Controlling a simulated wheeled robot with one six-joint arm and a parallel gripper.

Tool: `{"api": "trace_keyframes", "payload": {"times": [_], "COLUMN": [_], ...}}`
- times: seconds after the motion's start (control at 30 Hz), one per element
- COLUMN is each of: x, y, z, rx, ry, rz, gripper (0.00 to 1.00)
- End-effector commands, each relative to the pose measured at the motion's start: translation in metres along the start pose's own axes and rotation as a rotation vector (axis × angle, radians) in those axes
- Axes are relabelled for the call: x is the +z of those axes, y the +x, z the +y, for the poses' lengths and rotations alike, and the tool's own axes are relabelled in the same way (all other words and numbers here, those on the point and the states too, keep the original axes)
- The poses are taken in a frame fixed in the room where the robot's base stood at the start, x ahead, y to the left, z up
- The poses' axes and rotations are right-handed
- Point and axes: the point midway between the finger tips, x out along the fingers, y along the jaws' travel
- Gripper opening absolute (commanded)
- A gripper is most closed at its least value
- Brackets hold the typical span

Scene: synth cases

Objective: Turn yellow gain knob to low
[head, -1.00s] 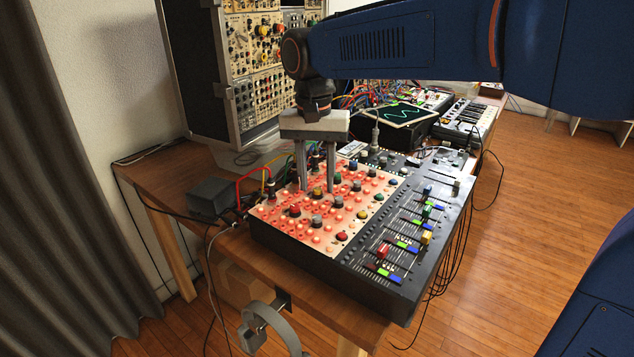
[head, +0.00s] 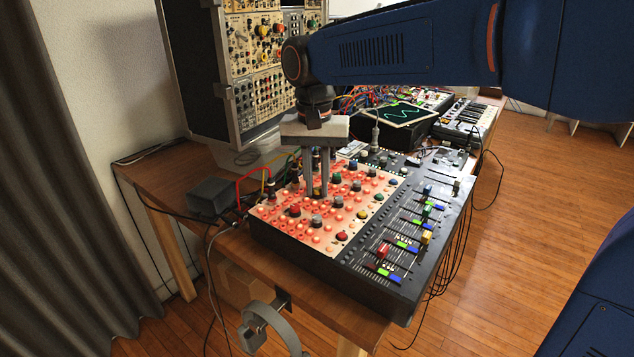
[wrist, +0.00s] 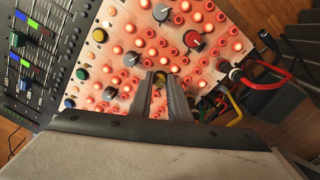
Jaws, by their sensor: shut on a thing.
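My gripper (head: 317,193) points straight down over the red-lit knob panel (head: 290,247). Its two fingers are close together, with the tips down among the knobs. In the wrist view my gripper (wrist: 161,82) is shut on a small yellow knob (wrist: 159,78), mostly covered by the fingers. In the head view the fingers hide that knob. I cannot make out its pointer or any low marking. Another yellow knob (head: 361,214) sits apart near the panel's front; it also shows in the wrist view (wrist: 99,35).
Grey, red, blue and green knobs stand close around the fingers, including a red knob (head: 294,209). Patch cables (wrist: 227,100) plug in along one edge. Colored faders (head: 426,237) lie on the right. A modular rack (head: 255,65) stands behind.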

Motion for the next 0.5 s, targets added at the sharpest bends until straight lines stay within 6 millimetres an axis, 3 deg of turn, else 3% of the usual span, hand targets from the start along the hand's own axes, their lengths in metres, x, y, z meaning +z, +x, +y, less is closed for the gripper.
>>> {"api": "trace_keyframes", "payload": {"times": [0.5], "x": [0.0003], "y": [-0.0007], "z": [0.0004], "rx": [0.000], "ry": [-0.384], "rz": [0.014], "gripper": [0.00]}}
